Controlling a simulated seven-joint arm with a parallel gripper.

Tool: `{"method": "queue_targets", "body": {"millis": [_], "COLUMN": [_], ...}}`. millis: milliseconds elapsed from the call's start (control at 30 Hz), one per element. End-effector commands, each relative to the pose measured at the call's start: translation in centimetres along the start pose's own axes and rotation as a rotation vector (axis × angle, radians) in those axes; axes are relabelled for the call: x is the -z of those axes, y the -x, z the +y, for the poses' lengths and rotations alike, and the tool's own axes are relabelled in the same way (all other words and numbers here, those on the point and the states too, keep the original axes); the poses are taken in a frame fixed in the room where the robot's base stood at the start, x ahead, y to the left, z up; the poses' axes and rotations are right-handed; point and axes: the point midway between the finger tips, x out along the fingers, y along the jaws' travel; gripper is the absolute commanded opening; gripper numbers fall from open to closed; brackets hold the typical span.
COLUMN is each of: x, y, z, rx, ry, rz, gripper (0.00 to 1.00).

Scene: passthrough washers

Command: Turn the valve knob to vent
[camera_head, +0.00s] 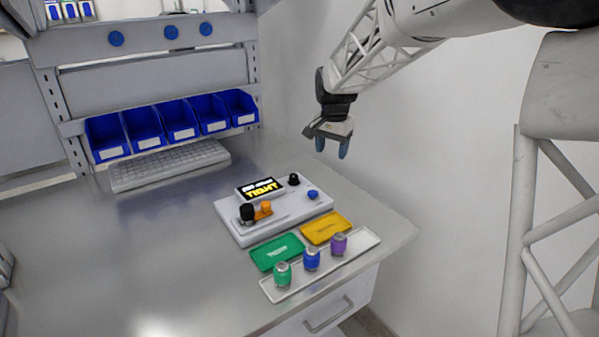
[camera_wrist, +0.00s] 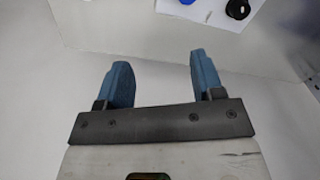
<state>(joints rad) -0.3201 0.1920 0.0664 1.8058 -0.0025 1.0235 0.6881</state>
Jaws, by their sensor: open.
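A white device (camera_head: 275,222) with a lit display (camera_head: 261,188) stands on the bench. A small black knob (camera_head: 293,179) sits to the right of the display, with a blue button or knob (camera_head: 312,194) near it. A larger black cylinder (camera_head: 247,212) and an orange part (camera_head: 264,207) are at the device's front left. I cannot tell which is the valve knob, or its setting. My gripper (camera_head: 332,146) is open and empty, above and behind the device's right end. In the wrist view, a black knob (camera_wrist: 238,9) shows at the top edge, beyond the open fingers (camera_wrist: 160,68).
A white tray (camera_head: 360,243) holds green, blue and purple capped vials. A keyboard (camera_head: 170,166) and blue bins (camera_head: 180,120) are at the back. The bench's left side is clear.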

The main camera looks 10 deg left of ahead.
Motion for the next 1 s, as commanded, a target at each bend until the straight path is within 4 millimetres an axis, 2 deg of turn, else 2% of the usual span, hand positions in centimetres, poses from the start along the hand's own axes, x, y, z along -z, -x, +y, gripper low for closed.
{"method": "queue_targets", "body": {"millis": [33,200,500,700,1000], "x": [0.5,1.9,3.5,3.9,4.0], "y": [-0.8,-3.0,-7.2,-8.9,-9.3], "z": [-1.4,-5.5,-12.2,-14.6,-15.2], "rx": [-0.003,-0.011,-0.028,-0.034,-0.035], "ry": [-0.006,-0.034,-0.082,-0.101,-0.105], "rz": [-0.005,-0.017,-0.035,-0.04,-0.041], "gripper": [0.61,0.61,0.61,0.61,0.61]}}
